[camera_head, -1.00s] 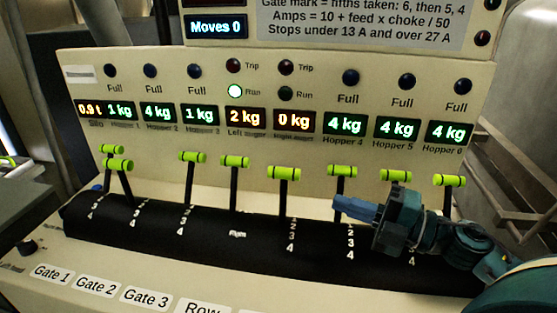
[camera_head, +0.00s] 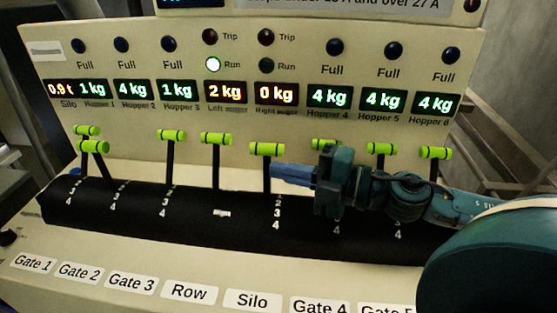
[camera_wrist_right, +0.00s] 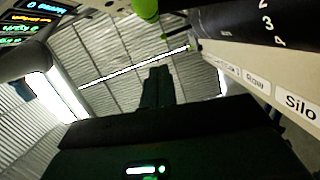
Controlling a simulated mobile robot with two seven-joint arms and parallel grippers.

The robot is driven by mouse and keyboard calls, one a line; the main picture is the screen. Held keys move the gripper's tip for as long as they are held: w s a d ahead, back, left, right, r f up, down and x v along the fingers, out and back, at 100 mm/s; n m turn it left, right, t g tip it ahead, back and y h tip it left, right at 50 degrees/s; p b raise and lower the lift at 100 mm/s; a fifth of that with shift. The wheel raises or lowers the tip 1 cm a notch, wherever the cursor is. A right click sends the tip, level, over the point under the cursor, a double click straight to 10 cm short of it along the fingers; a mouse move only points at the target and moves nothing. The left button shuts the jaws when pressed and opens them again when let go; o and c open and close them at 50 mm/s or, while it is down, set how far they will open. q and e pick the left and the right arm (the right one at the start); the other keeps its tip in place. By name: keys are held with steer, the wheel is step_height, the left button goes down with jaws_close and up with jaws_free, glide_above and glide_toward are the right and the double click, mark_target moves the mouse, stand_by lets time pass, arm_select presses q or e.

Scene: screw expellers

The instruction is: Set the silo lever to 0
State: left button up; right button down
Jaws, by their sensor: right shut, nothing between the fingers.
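The silo lever (camera_head: 266,149) has a lime-green cross handle on a dark stem, in line with the Silo label (camera_head: 253,300). Its handle sits a little lower than the Row lever (camera_head: 216,138) handle. Scale numbers down to 4 show in front of its stem; its exact mark is hard to read. My right gripper (camera_head: 280,172) is shut and empty, its blue fingertips just right of the silo stem, below the handle; contact cannot be told. In the wrist view the dark fingers (camera_wrist_right: 157,88) show, with a green handle (camera_wrist_right: 146,8) at the top edge. My left gripper is out of view.
Other green-handled levers stand in the same row: Gate 3 (camera_head: 172,137) at left, and a Gate 4 lever (camera_head: 325,144) partly hidden behind my right gripper. The display panel (camera_head: 140,65) rises behind. The right auger display (camera_head: 276,93) reads 0 kg.

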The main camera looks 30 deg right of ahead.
arm_select(q)
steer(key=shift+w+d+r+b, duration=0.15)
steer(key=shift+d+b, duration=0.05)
steer(key=shift+b, duration=0.1)
arm_select(e)
steer(key=shift+w+d+f, duration=0.1)
steer(key=shift+w+d, duration=0.1)
steer(key=shift+w, duration=0.6)
steer(key=shift+w+d+f, duration=0.1)
steer(key=shift+w+d, duration=0.1)
steer(key=shift+w, duration=0.55)
steer(key=shift+w+d+f, duration=0.1)
steer(key=shift+w+d, duration=0.1)
steer(key=shift+w, duration=0.6)
steer(key=shift+d, duration=0.1)
